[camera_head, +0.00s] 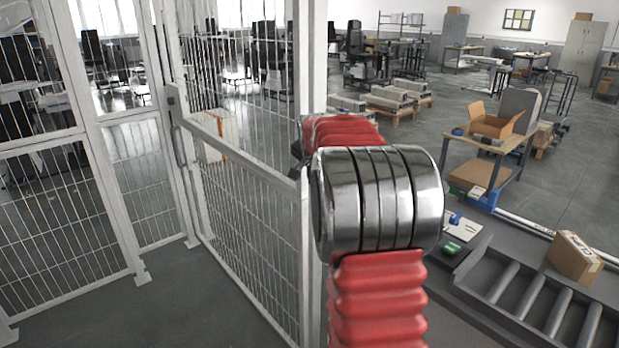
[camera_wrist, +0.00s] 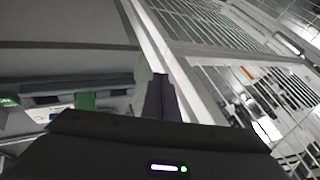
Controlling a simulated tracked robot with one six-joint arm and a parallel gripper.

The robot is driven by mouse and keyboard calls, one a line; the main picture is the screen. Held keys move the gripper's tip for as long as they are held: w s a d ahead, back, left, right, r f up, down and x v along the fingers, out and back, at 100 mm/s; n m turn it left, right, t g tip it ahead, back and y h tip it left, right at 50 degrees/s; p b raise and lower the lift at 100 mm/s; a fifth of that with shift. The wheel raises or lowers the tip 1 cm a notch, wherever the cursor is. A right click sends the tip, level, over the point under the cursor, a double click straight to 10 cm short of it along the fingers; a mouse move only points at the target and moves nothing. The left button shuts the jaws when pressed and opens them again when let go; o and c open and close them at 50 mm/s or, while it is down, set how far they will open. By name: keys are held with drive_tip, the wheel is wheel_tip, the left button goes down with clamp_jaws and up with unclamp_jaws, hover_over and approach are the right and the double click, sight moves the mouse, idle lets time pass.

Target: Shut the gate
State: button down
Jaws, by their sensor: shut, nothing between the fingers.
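The gate (camera_head: 245,190) is a pale-framed wire mesh panel left of my arm in the head view, with a long handle (camera_head: 180,147) on its far left edge beside a post. I cannot tell whether that edge touches the post. Mesh panels and a handle also show, tilted, at the right of the wrist view (camera_wrist: 288,42). My gripper (camera_wrist: 160,82) is shut and empty, its dark fingers together beside a pale frame bar (camera_wrist: 150,35). Contact with the bar cannot be told. In the head view my red and metal arm hides the gripper and part of the gate's right side.
More mesh fencing (camera_head: 50,180) stands on the left. A roller conveyor (camera_head: 540,300) with a cardboard box (camera_head: 574,257) is at lower right. A workbench (camera_head: 490,150) with an open carton stands behind it. The grey floor before the gate (camera_head: 150,310) is clear.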

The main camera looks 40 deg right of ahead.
drive_tip(key=v, duration=0.9)
drive_tip(key=shift+a+r, duration=0.2)
drive_tip(key=shift+r, duration=0.15)
drive_tip(key=s+a+f+n+g+y, duration=0.1)
drive_tip(key=s+a+f+n+g, duration=0.1)
drive_tip(key=s+a+f+n, duration=0.5)
drive_tip(key=s+a+f+n+y, duration=0.1)
drive_tip(key=s+a+n, duration=0.2)
drive_tip(key=s+a, duration=0.3)
drive_tip(key=s+a+f+n+t+y, duration=0.1)
drive_tip(key=s+a+n, duration=0.2)
drive_tip(key=s+a, duration=0.4)
drive_tip(key=s+a+f+n+y, duration=0.1)
drive_tip(key=s+a+n, duration=0.2)
drive_tip(key=s+a, duration=0.4)
drive_tip(key=shift+s+a+f+t, duration=0.2)
drive_tip(key=shift+a+f+t, duration=0.15)
drive_tip(key=shift+a, duration=4.4)
